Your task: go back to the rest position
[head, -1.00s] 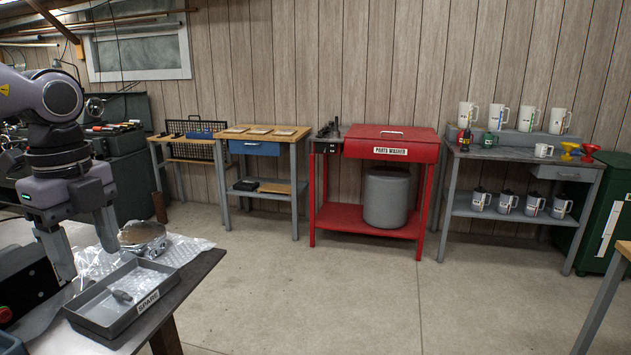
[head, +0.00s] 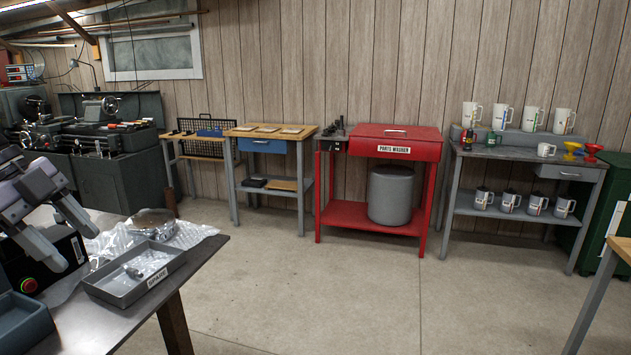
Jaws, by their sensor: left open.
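My left gripper (head: 78,249) is at the left edge, over the near workbench (head: 105,322). Its two fingers are apart, with nothing seen between them. It is left of the grey tray labelled SPARE (head: 118,296) and apart from it. A small metal part (head: 133,272) lies in that tray. My right gripper is not in view.
A round metal part (head: 152,222) rests on bubble wrap (head: 190,236) behind the tray. A black box with a red button (head: 29,285) and a blue-grey bin (head: 22,325) stand at the left. The concrete floor is clear up to the red parts washer (head: 395,146).

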